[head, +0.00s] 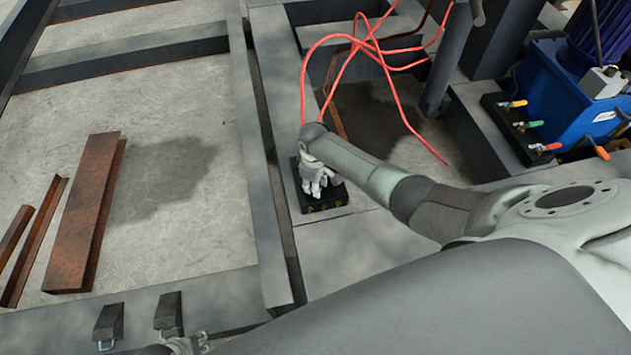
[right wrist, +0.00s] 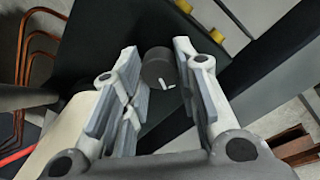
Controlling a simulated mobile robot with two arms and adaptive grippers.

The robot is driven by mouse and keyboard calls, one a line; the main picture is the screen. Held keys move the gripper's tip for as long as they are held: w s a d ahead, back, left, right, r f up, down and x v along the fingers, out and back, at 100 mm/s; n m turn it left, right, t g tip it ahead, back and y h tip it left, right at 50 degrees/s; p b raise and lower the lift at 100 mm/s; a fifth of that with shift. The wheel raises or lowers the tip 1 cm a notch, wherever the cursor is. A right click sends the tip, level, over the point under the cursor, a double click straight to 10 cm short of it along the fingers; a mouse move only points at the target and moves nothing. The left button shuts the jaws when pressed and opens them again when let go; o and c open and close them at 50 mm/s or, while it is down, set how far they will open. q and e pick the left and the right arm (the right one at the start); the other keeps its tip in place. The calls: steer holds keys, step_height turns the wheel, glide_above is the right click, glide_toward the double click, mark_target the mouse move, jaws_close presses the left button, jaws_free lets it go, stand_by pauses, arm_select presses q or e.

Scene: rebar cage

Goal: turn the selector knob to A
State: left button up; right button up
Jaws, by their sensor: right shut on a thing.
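The black selector box (head: 335,198) sits on the grey beam in the middle of the head view, with small yellow marks along its near edge. My right gripper (head: 318,188) is over it and hides the knob there. In the right wrist view the dark round knob (right wrist: 158,68) is between the two fingers of my right gripper (right wrist: 160,85), which is shut on it. A short white mark shows on the knob's near end. I cannot read which letter it faces. My left gripper (head: 186,345) shows only in part at the bottom edge of the head view.
Red cables (head: 385,62) loop behind the box. A blue machine (head: 570,100) with coloured-handled valves stands at the right. A wide rusty steel section (head: 88,210) and narrower ones lie on concrete at the left. Two dark blocks (head: 109,320) sit on the front beam.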

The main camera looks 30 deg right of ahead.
steer(key=shift+c, duration=0.2)
steer(key=o, duration=1.1)
steer(key=shift+c, duration=0.2)
step_height(320, 180, up, 12)
steer(key=shift+s+a, duration=0.15)
steer(key=shift+a, duration=0.15)
